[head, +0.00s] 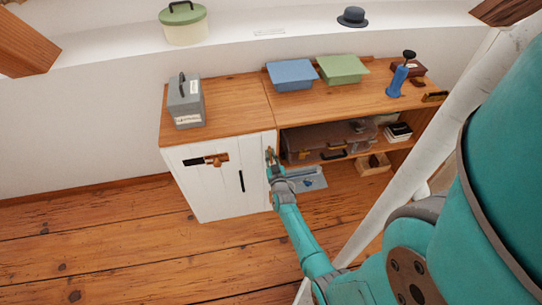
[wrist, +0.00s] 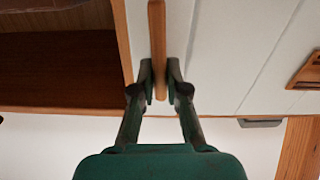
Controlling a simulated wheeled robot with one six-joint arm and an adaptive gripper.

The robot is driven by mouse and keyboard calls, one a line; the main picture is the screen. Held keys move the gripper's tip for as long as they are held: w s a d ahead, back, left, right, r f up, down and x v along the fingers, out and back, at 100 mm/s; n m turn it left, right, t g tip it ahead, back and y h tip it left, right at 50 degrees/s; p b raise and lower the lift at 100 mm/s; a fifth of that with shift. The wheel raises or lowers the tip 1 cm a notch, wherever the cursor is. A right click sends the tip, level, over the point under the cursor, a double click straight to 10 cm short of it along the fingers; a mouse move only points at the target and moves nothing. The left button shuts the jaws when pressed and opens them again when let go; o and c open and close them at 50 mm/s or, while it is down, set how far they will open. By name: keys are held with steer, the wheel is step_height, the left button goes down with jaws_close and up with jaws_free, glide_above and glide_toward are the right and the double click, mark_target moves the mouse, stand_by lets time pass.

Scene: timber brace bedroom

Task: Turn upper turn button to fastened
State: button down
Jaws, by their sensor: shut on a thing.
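The turn button is a slim wooden bar (wrist: 157,40) in the wrist view, standing parallel to the nearby wooden edge of the cabinet. In the head view a small brown piece of it (head: 269,153) shows at the upper right edge of the white door (head: 215,190), mostly hidden by my gripper. My gripper (wrist: 160,75) has one finger on each side of the bar and is shut on it. It also shows in the head view (head: 272,160) at the door's right edge. The door looks shut.
A grey box (head: 186,105) stands on the wooden top. The floor in front is clear.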

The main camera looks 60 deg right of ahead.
steer(key=shift+w+a+f+n, duration=0.2)
steer(key=shift+w+f+n, duration=0.1)
steer(key=shift+n, duration=2.55)
steer(key=shift+w+a+f+n, duration=0.2)
steer(key=shift+f+n, duration=0.15)
steer(key=shift+n, duration=2.45)
steer(key=shift+w+a+f+n, duration=0.2)
steer(key=shift+f+n, duration=0.1)
steer(key=shift+n, duration=2.55)
steer(key=c, duration=1.2)
jaws_free()
steer(key=v, duration=1.2)
